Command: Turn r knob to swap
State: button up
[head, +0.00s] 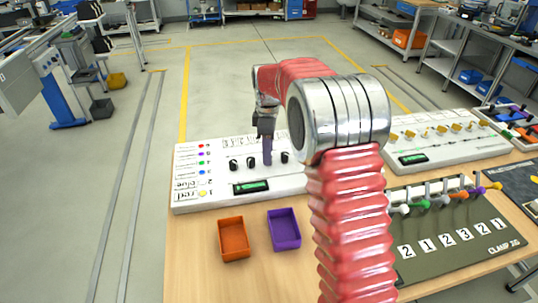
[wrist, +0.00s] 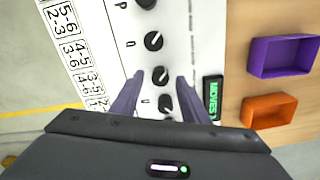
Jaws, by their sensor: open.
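A white panel (head: 215,190) with a row of black knobs lies on the wooden table in the head view. Several of its knobs show in the wrist view: one knob (wrist: 159,76) lies between my fingertips, one (wrist: 154,41) is above it, and one (wrist: 166,103) is lower, between the fingers. My gripper (wrist: 160,80) is open, with a purple finger on each side of the knob row. Whether the fingers touch a knob I cannot tell. In the head view my gripper (head: 267,150) is over the knob row. I cannot read which knob is r; the label beside the middle knob is hidden.
A green display (wrist: 212,97) sits beside the knobs. An orange tray (head: 233,258) and a purple tray (head: 284,246) lie in front of the panel. A dark clamp board (head: 450,262) and a second white panel (head: 450,158) are to the right.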

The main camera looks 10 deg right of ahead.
jog(key=shift+f, duration=0.95)
grip_shut()
